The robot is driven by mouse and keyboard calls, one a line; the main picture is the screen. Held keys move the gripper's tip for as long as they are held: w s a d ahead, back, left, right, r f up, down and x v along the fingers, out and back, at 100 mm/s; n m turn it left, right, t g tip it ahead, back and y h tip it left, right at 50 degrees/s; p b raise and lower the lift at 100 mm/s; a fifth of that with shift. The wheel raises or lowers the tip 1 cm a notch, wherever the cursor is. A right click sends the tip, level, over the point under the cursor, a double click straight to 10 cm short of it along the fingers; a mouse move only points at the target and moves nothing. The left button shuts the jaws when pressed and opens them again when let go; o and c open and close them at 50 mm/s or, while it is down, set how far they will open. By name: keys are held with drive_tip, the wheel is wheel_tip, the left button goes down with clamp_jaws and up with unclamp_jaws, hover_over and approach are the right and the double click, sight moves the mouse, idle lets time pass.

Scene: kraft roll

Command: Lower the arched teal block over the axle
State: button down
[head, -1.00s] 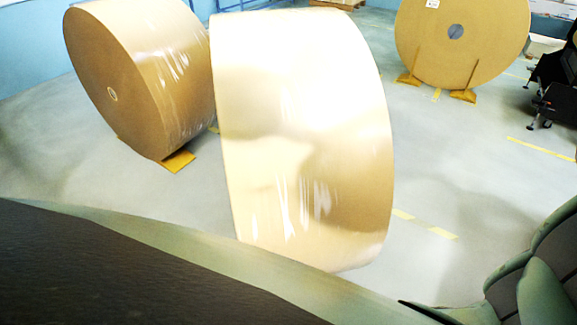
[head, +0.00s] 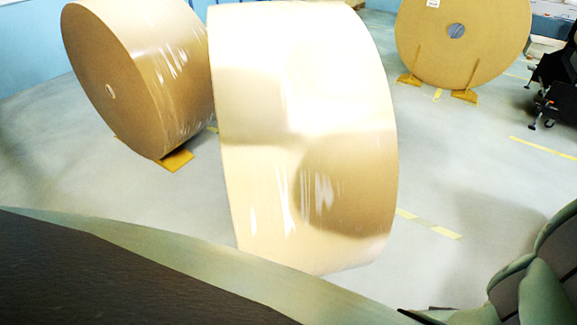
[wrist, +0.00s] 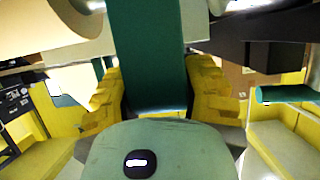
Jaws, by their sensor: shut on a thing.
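In the wrist view, the yellow fingers of my gripper (wrist: 155,98) are shut on the teal block (wrist: 150,50), one finger on each side. The block's flat face runs from the top edge down between the fingers. Its arch cannot be made out from this angle. A separate-looking teal bar (wrist: 288,94) shows at the right; I cannot tell whether it belongs to the block. I cannot identify the axle with certainty in either view. Neither the gripper nor the held block can be made out in the head view.
A large kraft roll (head: 300,130) fills the middle of the head view. A black wheeled object (head: 555,85) is at far right. Grey floor (head: 480,195) is open between them.

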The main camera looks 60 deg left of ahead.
drive_tip(key=shift+w+f+b, duration=0.1)
drive_tip(key=shift+f+b, duration=2.4)
drive_tip(key=shift+b, duration=0.25)
drive_tip(key=shift+c, duration=2.4)
unclamp_jaws()
drive_tip(key=shift+a, duration=0.1)
drive_tip(key=shift+s+a+r, duration=0.2)
drive_tip(key=shift+a+r, duration=0.05)
drive_tip(key=shift+a, duration=0.25)
drive_tip(key=v, duration=1)
drive_tip(key=shift+s+a+r, duration=0.15)
drive_tip(key=shift+a+r, duration=0.05)
drive_tip(key=shift+a, duration=0.1)
